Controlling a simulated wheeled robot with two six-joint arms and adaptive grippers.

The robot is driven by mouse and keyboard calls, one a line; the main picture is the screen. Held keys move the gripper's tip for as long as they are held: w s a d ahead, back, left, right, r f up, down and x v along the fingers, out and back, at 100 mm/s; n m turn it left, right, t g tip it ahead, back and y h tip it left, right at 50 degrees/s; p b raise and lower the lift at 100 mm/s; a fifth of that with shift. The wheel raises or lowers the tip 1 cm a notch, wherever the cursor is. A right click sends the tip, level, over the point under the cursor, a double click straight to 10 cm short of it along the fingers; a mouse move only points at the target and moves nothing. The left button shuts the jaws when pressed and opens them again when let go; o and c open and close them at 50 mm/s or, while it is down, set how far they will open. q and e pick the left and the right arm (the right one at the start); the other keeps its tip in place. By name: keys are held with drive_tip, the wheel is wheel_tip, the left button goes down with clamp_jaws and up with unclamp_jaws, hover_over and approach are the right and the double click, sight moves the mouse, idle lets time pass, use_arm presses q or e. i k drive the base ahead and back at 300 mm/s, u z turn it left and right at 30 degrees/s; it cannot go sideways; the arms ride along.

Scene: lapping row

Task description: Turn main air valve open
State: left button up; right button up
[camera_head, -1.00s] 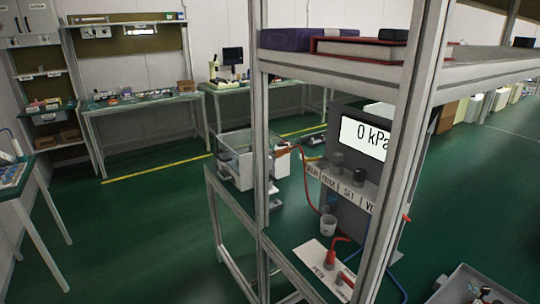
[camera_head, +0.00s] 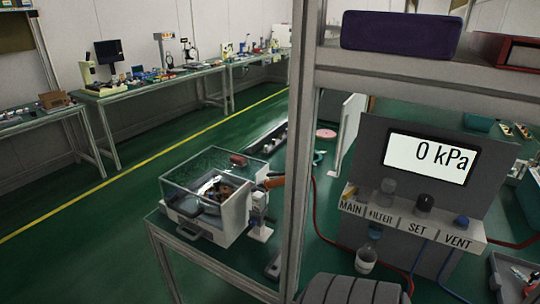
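The air panel (camera_head: 372,148) stands right of the middle, with a screen (camera_head: 430,155) reading 0 kPa. Below the screen is a label strip (camera_head: 405,222) marked MAIN, FILTER, SET and VENT. A small yellowish handle (camera_head: 349,191) sits above MAIN, at the strip's left end; its exact angle is too small to tell. A grey cap stands above FILTER, a black knob (camera_head: 424,202) above SET and a blue knob (camera_head: 461,220) above VENT. Neither of my grippers can be made out.
A metal frame post (camera_head: 299,150) rises just left of the panel, and a shelf (camera_head: 400,62) with a purple box (camera_head: 400,33) crosses above. A clear-lidded box (camera_head: 212,195) is at left. A dark ribbed shape fills the bottom edge.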

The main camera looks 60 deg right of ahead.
sight(354, 191)
drive_tip(key=i, duration=0.65)
drive_tip(key=z, duration=3)
